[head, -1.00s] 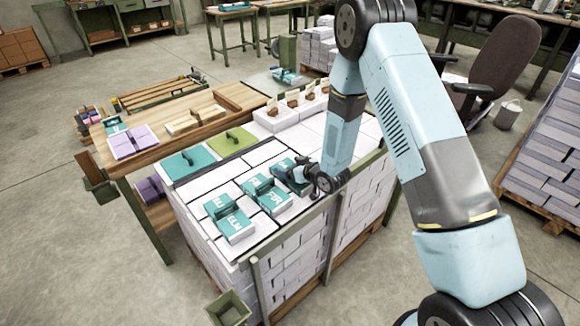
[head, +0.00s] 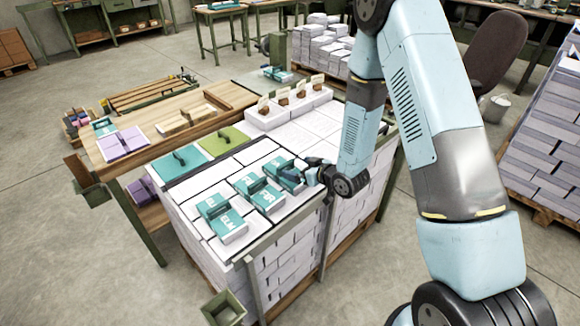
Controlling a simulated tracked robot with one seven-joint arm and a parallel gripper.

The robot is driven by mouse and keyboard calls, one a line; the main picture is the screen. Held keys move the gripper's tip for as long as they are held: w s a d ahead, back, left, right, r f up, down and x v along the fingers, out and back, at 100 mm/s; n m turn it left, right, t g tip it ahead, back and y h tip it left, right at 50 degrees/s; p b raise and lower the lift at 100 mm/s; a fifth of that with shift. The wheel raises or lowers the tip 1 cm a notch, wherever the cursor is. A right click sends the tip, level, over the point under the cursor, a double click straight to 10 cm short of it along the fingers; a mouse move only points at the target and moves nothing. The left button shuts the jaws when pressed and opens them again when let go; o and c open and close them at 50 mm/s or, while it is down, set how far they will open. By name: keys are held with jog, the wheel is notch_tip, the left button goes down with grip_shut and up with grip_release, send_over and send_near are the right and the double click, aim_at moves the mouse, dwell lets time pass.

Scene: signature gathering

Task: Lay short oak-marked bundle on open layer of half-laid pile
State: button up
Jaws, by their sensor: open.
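Several teal-topped bundles lie in a group on the white stack (head: 205,248) in the middle. The front one (head: 229,224) reads ELM and the one beside it (head: 267,198) seems to read FIR. The other labels are too small or hidden, so I cannot tell which is oak-marked. My gripper (head: 302,170) is open, low over the stack at the right end of this group, close to another teal bundle (head: 284,180). I cannot tell whether it touches it. An uneven, stepped white pile (head: 325,45) stands at the back; whether it is the half-laid pile is unclear.
A tall stack (head: 545,165), chair (head: 497,55) and bucket (head: 497,108) stand right.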

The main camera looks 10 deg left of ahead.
jog(key=shift+v, duration=1.35)
jog(key=w+d+r+m+h, duration=0.2)
jog(key=w+d+r+h, duration=0.2)
jog(key=d+r, duration=0.65)
jog(key=s+d+r+m+h, duration=0.1)
jog(key=s+d+r+h, duration=0.1)
jog(key=d+r, duration=0.35)
jog(key=s+d+r+m+h, duration=0.2)
jog(key=s+r, duration=0.1)
jog(key=r, duration=0.5)
jog(key=s+d+r+m+g, duration=0.1)
jog(key=s+r, duration=0.3)
jog(key=s, duration=0.4)
jog(key=s+d+r+m+g+h, duration=0.1)
jog(key=s+d+r, duration=0.3)
jog(key=s, duration=0.5)
jog(key=s+d+r+m+g+h, duration=0.1)
jog(key=s+d+r+m, duration=0.1)
jog(key=s+r, duration=0.3)
jog(key=s+d, duration=0.1)
jog(key=s, duration=0.3)
jog(key=shift+m, duration=0.4)
jog(key=shift+s, duration=0.1)
jog(key=shift+c, duration=0.5)
